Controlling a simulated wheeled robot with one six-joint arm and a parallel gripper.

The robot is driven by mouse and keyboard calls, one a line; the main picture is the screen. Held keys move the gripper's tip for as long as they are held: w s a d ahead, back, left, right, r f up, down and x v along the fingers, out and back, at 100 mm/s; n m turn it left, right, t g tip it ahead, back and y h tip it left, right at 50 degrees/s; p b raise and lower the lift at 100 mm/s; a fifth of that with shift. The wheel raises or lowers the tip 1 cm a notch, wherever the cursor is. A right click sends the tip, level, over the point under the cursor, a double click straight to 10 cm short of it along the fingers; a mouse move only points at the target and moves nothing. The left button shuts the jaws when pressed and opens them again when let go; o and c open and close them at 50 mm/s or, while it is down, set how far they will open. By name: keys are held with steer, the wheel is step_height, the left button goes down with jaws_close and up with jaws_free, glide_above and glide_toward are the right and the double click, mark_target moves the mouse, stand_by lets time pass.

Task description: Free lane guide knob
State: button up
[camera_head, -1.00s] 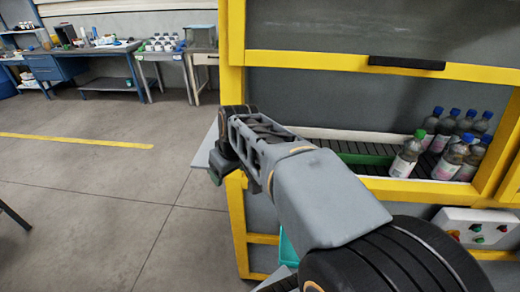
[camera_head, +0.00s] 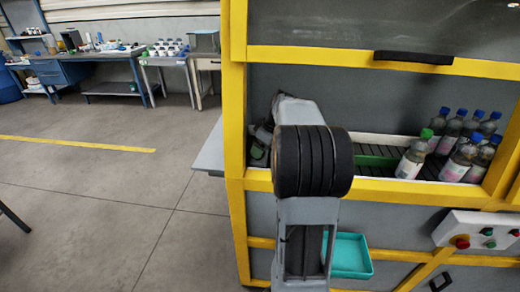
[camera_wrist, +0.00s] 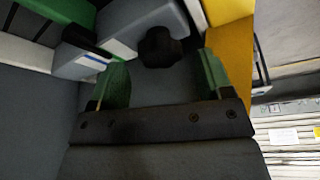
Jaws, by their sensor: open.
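A black lobed knob (camera_wrist: 160,47) shows in the wrist view on a grey block (camera_wrist: 140,22). My gripper (camera_wrist: 163,68) is open, with its green fingertips spread on either side of the knob's position in the picture. The knob appears ahead of the gap; I cannot tell whether it is between the fingers or touching them. In the head view the knob is hidden by my arm. A green guide rail (camera_head: 376,161) runs along the dark conveyor in the opening. My gripper (camera_head: 258,150) is inside the opening's left end, partly hidden.
Several bottles (camera_head: 460,147) stand on the conveyor at the right. A yellow frame post (camera_head: 236,140) borders the opening at the left. A control box (camera_head: 478,232) with buttons is at lower right, and a teal tray (camera_head: 350,255) sits below the opening.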

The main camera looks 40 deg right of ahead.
steer(key=shift+x, duration=0.9)
steer(key=shift+c, duration=0.5)
steer(key=c, duration=0.8)
steer(key=shift+d+f+n+b, duration=0.15)
steer(key=shift+n+b, duration=0.3)
steer(key=shift+n, duration=0.25)
steer(key=shift+c, duration=0.2)
steer(key=shift+n+g+y, duration=0.4)
steer(key=shift+n+y, duration=0.1)
steer(key=shift+n, duration=0.4)
steer(key=o, duration=0.9)
steer(key=shift+o, duration=0.2)
